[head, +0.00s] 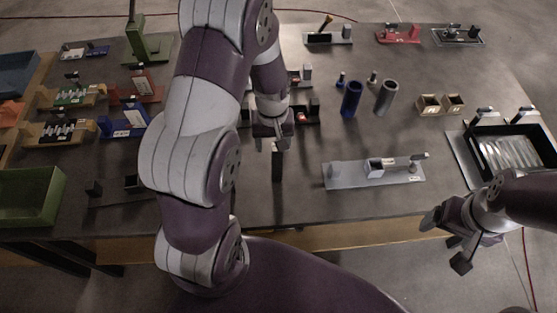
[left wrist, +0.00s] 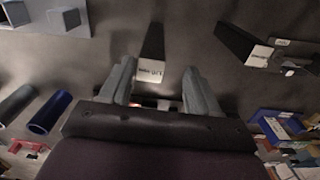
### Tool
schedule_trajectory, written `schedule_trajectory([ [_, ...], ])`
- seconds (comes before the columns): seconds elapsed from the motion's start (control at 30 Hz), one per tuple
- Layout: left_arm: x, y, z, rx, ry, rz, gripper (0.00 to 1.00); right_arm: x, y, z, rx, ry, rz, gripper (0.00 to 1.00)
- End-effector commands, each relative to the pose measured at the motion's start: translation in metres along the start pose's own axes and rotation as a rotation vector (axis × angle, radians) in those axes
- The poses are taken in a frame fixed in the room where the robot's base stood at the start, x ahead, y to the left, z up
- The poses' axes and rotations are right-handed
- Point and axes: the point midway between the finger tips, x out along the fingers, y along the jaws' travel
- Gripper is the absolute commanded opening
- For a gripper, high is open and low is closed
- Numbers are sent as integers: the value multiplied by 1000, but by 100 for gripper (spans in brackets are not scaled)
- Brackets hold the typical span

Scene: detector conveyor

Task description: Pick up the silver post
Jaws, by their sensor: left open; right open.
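An upright post (head: 277,166) stands near the front middle of the table. It looks dark grey here rather than bright silver. In the left wrist view the post (left wrist: 152,45) shows a pale, labelled end face between the fingertips. My left gripper (head: 273,143) is open and points down at the post's top; its fingers (left wrist: 158,75) lie one to each side in the wrist view. I cannot tell how deep the post is between them. My right gripper (head: 455,240) is open and empty beyond the table's front right edge.
A grey plate with a holder (head: 345,172) lies right of the post. Blue (head: 351,100) and grey (head: 386,98) tubes stand behind. A second dark post (left wrist: 238,44) is in the wrist view. A black tray (head: 462,160) is at right, a green bin (head: 50,208) at left.

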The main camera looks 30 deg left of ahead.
Motion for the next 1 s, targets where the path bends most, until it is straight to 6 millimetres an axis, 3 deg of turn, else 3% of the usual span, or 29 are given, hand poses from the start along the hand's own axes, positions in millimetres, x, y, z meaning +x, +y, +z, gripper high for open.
schedule_trajectory([
  [0.4, 64, 1, 0, 2, -1, -1, 62, -22, 0, -3, 0, 0, 0, 83],
  [0.67, 73, 1, -1, 2, 3, 1, 62, -21, 0, -3, 0, 0, 0, 83],
  [0.7, 73, 1, 0, 2, 3, 1, 58, -21, 0, -3, 0, 0, 0, 83],
  [0.87, 73, 1, 0, 2, 2, 1, 6, -21, 0, -3, 0, 0, 0, 83],
  [0.9, 73, 1, 0, 2, 2, 1, 0, -21, 0, -3, 0, 0, 0, 83],
  [1.0, 72, 1, -1, 2, 3, 1, 0, -21, 0, -3, 0, 0, 0, 83],
])
